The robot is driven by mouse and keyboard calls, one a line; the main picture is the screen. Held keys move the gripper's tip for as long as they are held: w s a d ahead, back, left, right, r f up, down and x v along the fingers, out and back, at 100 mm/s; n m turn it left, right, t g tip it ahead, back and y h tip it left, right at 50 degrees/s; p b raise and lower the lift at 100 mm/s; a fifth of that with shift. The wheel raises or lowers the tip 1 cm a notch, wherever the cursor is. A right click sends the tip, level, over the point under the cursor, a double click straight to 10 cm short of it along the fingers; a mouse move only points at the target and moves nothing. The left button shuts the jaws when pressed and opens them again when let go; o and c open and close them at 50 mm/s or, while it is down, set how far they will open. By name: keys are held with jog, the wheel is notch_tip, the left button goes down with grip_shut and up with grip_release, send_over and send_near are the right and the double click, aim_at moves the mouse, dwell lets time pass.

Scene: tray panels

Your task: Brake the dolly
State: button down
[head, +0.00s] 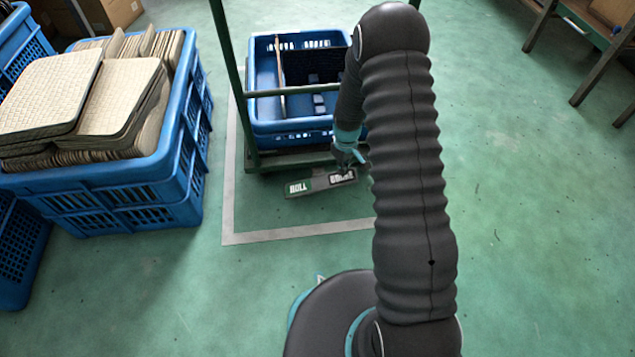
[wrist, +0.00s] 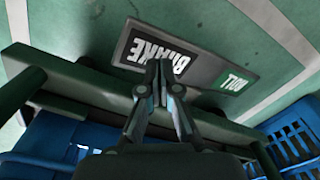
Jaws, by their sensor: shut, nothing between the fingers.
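The dolly (head: 290,158) is a dark green frame with upright posts, standing inside a painted floor outline and carrying a blue crate. At its near edge is a flat pedal plate (head: 322,183), with a green ROLL half on the left and a dark BRAKE half on the right. The plate also shows in the wrist view (wrist: 205,68), with BRAKE on the left and ROLL on the right. My gripper (head: 347,170) is shut and empty. In the wrist view its fingertips (wrist: 160,75) overlap the BRAKE lettering. I cannot tell whether they touch the plate.
The blue crate (head: 262,110) on the dolly holds dark items. Stacked blue crates (head: 180,165) with beige panels stand at the left. A pale line (head: 228,200) marks the floor around the dolly. Green floor is clear to the right. A bench (head: 585,75) stands at the far right.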

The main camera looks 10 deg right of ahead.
jog(key=shift+f+b, duration=0.85)
jog(key=shift+f, duration=0.45)
dwell(0.8)
jog(key=shift+f, duration=0.9)
dwell(0.5)
jog(key=shift+r, duration=0.1)
jog(key=shift+r+p, duration=1.95)
jog(key=shift+r, duration=1.5)
